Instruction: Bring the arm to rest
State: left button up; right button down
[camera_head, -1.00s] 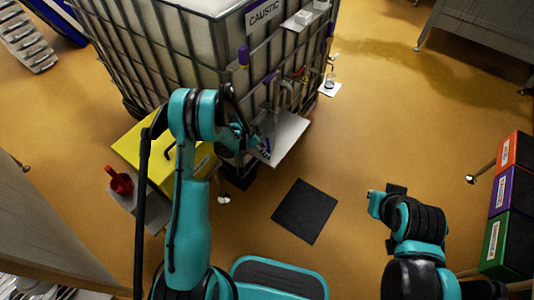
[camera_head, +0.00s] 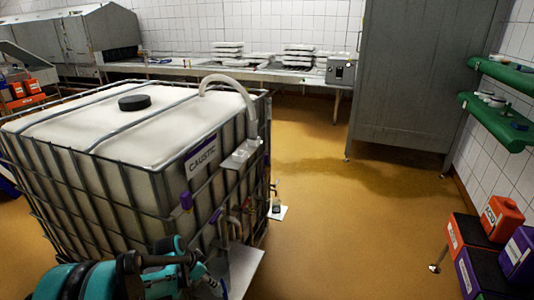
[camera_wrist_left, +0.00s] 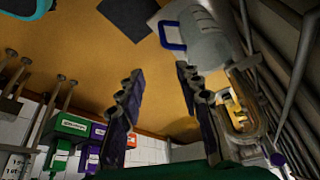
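My left arm shows at the bottom left of the head view, in front of the caustic tank (camera_head: 110,150). Its gripper (camera_head: 205,285) is small, dark and partly cut off by the lower edge, near a metal shelf (camera_head: 245,272) on the tank's front. In the left wrist view the left gripper's two dark fingers (camera_wrist_left: 160,100) stand well apart, with only floor between them. A grey item with a blue handle (camera_wrist_left: 172,44) lies beyond the fingertips; I cannot tell whether anything touches it. My right arm and gripper are out of view.
The caged tank fills the left, with pipes and valves on its front side. A small white plate (camera_head: 283,212) juts out beside it. Coloured boxes (camera_head: 480,262) stand at the lower right below green shelves (camera_head: 497,117). The floor (camera_head: 345,240) between is clear.

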pick_arm(q)
jog(key=s+d+r+n+t+y, duration=0.2)
jog(key=s+r+n, duration=0.3)
jog(key=s+r, duration=0.7)
jog(key=s+r+n+t+y, duration=0.1)
jog(key=s+r+n, duration=0.2)
jog(key=s, duration=0.8)
jog(key=shift+s+d+r+n+t, duration=0.15)
jog(key=shift+r+n+t, duration=0.15)
jog(key=shift+n+t, duration=0.15)
jog(key=shift+d, duration=0.1)
